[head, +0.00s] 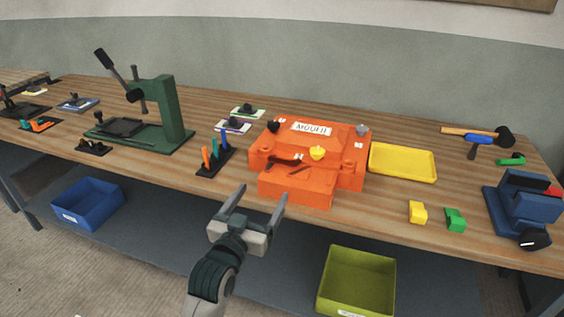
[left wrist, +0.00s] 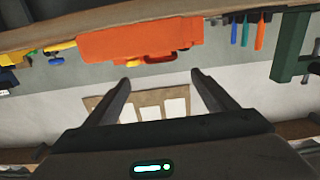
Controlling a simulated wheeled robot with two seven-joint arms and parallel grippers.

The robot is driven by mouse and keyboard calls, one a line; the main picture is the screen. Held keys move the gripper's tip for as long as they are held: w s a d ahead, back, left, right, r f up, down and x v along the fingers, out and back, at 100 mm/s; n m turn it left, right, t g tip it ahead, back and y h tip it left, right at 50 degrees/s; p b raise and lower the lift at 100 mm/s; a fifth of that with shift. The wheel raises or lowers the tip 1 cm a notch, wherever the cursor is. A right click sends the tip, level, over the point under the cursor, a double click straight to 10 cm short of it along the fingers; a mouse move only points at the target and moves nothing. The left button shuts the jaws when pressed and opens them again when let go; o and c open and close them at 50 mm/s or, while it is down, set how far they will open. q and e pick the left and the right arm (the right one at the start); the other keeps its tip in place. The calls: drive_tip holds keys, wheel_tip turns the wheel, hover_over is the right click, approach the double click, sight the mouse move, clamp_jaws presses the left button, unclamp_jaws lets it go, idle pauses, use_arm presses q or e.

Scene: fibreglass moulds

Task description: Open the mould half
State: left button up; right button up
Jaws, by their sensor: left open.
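The orange mould (head: 345,180) sits on the wooden bench, with a white label reading like "MOULE" on its top. The top looks closed down on the base. My left gripper (head: 262,192) is open and empty, in front of the bench edge, near and to the left of the mould's front block. In the left wrist view, the mould (left wrist: 140,40) appears upside down beyond the open fingers (left wrist: 160,80), apart from them. My right gripper is not in view.
A yellow tray (head: 403,162) lies right of the mould. A tool rack (head: 214,160) and green press (head: 165,110) stand left. Yellow (head: 418,212) and green (head: 455,219) blocks and a blue vise (head: 520,210) are at right. A lime bin (head: 357,282) is below.

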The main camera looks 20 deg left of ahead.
sight(281, 163)
use_arm(q)
drive_tip(key=w, duration=0.5)
drive_tip(key=w+p, duration=0.1)
drive_tip(key=w, duration=0.8)
drive_tip(key=shift+w+d, duration=0.25)
drive_tip(key=shift+w, duration=0.15)
drive_tip(key=shift+w+p, duration=0.3)
drive_tip(key=shift+w, duration=0.45)
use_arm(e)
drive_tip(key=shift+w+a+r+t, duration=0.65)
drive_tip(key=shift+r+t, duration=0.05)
